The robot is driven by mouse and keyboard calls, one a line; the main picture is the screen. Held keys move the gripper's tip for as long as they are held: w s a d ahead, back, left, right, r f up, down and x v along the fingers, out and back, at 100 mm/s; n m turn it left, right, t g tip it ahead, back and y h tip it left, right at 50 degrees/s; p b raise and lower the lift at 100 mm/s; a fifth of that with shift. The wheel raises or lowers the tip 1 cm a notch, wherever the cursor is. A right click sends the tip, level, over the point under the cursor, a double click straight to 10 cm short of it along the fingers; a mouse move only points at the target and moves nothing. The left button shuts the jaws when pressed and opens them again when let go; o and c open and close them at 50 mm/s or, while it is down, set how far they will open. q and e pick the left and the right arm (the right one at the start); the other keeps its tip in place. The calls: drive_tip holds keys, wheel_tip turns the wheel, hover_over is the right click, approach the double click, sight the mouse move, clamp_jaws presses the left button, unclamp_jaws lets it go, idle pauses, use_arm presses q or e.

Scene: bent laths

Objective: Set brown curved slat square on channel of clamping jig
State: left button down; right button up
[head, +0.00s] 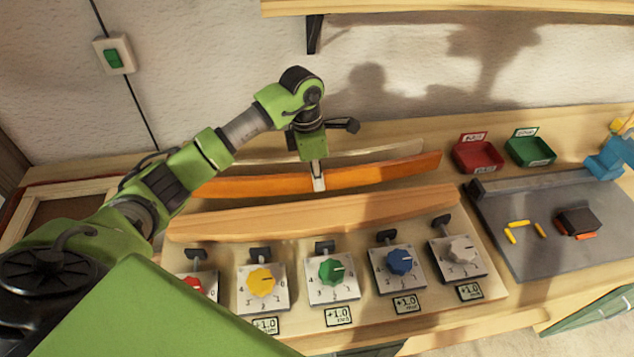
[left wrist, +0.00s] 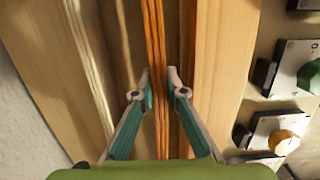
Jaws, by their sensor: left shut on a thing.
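The brown curved slat (head: 385,172) is orange-brown and stands on edge, long and slightly bowed, behind the jig. My left gripper (head: 318,182) comes down on it near its middle and is shut on it. In the left wrist view, the two fingertips (left wrist: 160,84) lie on either side of the slat (left wrist: 156,40), whose edge shows thin layers. The clamping jig (head: 490,285) has a long pale wooden form (head: 330,216) along its back, with a row of dials and clamps in front. The slat appears behind this form; I cannot tell whether it touches the channel. My right gripper is not in view.
A pale slat (head: 395,150) lies behind the brown one. A red bin (head: 478,156) and a green bin (head: 530,151) stand at the back right. A grey plate (head: 510,225) with yellow pieces and a dark block (head: 578,221) is at the right. A shelf hangs above.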

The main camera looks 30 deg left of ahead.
use_arm(q)
drive_tip(key=shift+w+a+f, duration=0.1)
drive_tip(key=shift+w+f, duration=0.05)
drive_tip(key=shift+f+p, duration=0.35)
wheel_tip(320, 180, down, 2)
drive_tip(key=shift+f+p, duration=0.15)
drive_tip(key=shift+p, duration=0.55)
drive_tip(key=shift+w+a+f, duration=0.1)
drive_tip(key=shift+f, duration=0.25)
drive_tip(key=c, duration=2)
unclamp_jaws()
drive_tip(key=shift+c, duration=0.2)
